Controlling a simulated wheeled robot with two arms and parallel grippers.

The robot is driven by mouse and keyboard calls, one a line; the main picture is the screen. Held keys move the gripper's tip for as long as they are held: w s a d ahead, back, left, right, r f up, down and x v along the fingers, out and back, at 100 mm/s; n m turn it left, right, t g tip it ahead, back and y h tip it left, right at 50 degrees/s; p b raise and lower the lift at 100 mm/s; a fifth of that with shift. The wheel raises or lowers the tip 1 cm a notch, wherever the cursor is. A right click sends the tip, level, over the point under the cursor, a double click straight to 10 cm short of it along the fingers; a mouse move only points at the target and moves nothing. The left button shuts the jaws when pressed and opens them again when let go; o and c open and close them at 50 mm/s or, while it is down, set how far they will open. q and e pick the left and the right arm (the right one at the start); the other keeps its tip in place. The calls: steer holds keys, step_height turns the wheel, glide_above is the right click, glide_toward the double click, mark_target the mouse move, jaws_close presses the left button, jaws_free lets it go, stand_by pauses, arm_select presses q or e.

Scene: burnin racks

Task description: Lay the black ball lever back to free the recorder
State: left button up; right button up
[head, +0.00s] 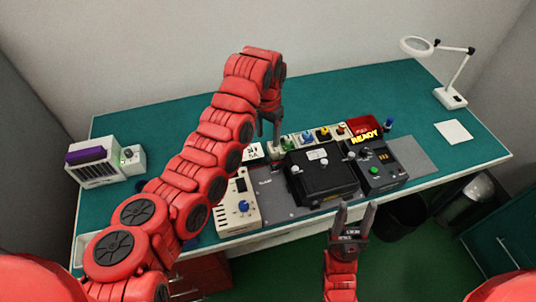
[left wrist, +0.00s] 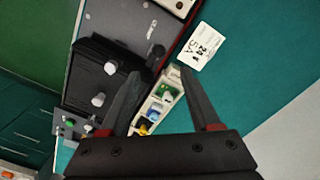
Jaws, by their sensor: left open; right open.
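The recorder appears to be the black box (head: 318,182) on a grey plate at the middle of the bench; its black top also shows in the left wrist view (left wrist: 90,62). A small dark knob (left wrist: 158,50), likely the black ball lever, stands at the box's edge, close to the left finger of my left gripper but apart from it. My left gripper (head: 268,128) points down behind the box's left rear corner, open and empty; its spread fingers also show in the left wrist view (left wrist: 158,82). My right gripper (head: 355,215) is open and empty in front of the bench.
A strip of coloured connectors (head: 318,136) lies behind the box, beside a white label card (head: 252,153). A beige unit (head: 238,205) stands left, a dark control box (head: 380,163) with a READY sign right. The bench's back and left are mostly clear.

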arm_select(q)
glide_above(268, 158)
step_height(268, 158, down, 6)
steer(key=shift+s+r+b, duration=0.15)
steer(key=shift+r+b, duration=0.05)
steer(key=shift+b, duration=0.1)
steer(key=f, duration=0.1)
steer(key=f+p, duration=0.2)
steer(key=f, duration=0.1)
steer(key=shift+w+a, duration=0.1)
steer(key=shift+w, duration=0.15)
steer(key=shift+s+f+p, duration=0.1)
steer(key=shift+f+p, duration=0.25)
steer(key=shift+f, duration=0.35)
jaws_close()
